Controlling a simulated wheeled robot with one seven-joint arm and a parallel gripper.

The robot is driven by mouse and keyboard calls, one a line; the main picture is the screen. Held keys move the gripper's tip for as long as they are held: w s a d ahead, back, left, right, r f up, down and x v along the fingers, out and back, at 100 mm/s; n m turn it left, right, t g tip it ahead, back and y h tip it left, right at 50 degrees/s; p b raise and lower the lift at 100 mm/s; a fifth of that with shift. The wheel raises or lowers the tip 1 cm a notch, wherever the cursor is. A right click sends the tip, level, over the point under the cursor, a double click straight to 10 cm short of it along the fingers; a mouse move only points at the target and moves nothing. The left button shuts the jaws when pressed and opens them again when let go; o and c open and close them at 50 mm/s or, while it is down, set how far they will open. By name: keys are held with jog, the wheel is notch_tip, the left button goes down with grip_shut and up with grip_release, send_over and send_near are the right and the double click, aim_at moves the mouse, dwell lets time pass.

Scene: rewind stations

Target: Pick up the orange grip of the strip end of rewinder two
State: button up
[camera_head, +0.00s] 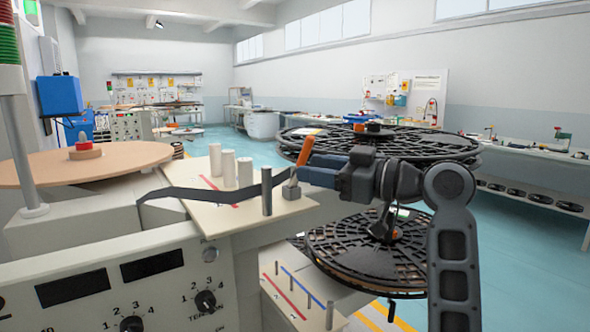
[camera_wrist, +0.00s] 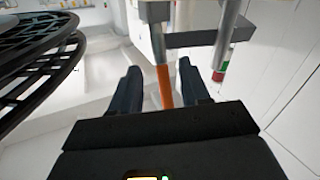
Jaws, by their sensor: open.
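The orange grip (camera_head: 305,151) stands tilted at the end of a dark strip (camera_head: 215,193), above a small grey block on the cream plate (camera_head: 222,207). In the wrist view the orange grip (camera_wrist: 165,88) lies between my two fingers, with white gaps on both sides. My gripper (camera_head: 303,175) has its dark blue fingers at the grip, coming from the right in the head view. It is open, and the fingers (camera_wrist: 160,72) do not look closed on the grip. The fingers hide part of the grip in the head view.
Pale posts (camera_head: 229,168) and a metal post (camera_head: 267,190) stand on the plate left of the grip. A large black reel (camera_head: 430,143) lies behind my arm, and another reel (camera_head: 350,255) lies lower. A tan disc (camera_head: 95,163) is at left.

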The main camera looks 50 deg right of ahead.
jog(key=w, duration=0.2)
jog(key=w+a+p, duration=0.1)
jog(key=w, duration=0.2)
jog(key=shift+w+f, duration=0.2)
jog(key=shift+w, duration=0.15)
jog(key=shift+c, duration=0.3)
grip_shut()
